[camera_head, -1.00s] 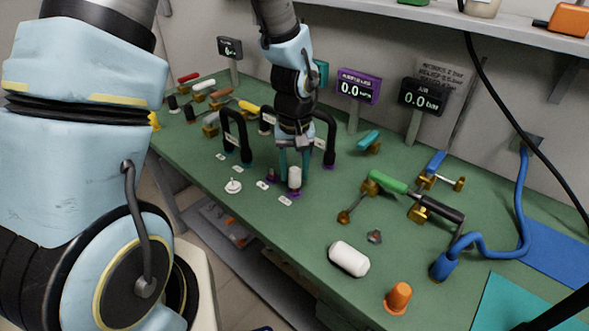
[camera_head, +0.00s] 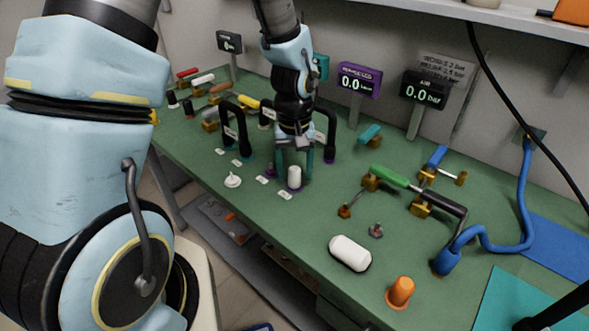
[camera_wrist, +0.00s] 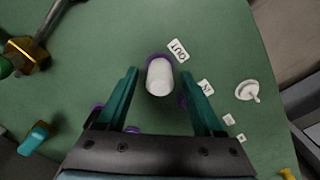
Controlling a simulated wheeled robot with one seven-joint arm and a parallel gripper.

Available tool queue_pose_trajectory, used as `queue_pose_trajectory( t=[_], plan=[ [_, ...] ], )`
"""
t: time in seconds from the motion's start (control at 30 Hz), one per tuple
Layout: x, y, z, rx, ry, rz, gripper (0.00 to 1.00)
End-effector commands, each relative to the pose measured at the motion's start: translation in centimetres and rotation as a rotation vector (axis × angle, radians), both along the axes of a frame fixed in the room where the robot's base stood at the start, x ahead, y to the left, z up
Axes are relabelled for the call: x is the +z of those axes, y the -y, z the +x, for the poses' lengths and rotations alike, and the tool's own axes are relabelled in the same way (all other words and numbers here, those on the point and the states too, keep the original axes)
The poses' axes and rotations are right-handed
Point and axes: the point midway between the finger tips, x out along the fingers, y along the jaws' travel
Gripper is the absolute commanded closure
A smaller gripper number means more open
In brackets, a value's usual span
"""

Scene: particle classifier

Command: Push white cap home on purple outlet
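The white cap (camera_head: 295,177) stands upright on the purple outlet at the bench's front edge. In the wrist view the white cap (camera_wrist: 160,77) shows inside the purple ring of the outlet (camera_wrist: 149,61), beside the label "OUT". How deep it is seated cannot be told. My gripper (camera_head: 294,165) is above and just behind the cap, pointing down. In the wrist view my gripper (camera_wrist: 161,88) has its two teal fingers wide apart, one on each side of the cap, with gaps between. It holds nothing.
A white disc with a stem (camera_head: 232,180) lies left of the cap. Black hoses (camera_head: 237,125) arch close behind my gripper. A white capsule (camera_head: 350,253) and an orange cap (camera_head: 400,292) stand at front right. A green-handled valve (camera_head: 388,176) is to the right.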

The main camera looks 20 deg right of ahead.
Motion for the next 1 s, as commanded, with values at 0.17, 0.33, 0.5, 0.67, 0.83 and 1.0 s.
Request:
queue_pose_trajectory(
  t=[0.17,0.33,0.5,0.67,0.83,1.0],
  plan=[
    [0.0,0.0,0.0,0.0,0.001,0.0,0.19],
    [0.1,0.0,0.0,0.0,0.001,-0.001,0.19],
    [1.3,0.1,0.1,0.001,0.004,-0.003,0.19],
    [4.2,0.1,0.2,0.001,0.006,-0.005,0.19],
    [7.5,0.1,0.1,0.001,0.006,-0.005,0.19],
    [9.8,0.0,0.1,0.001,0.003,-0.002,0.19]
  ],
)
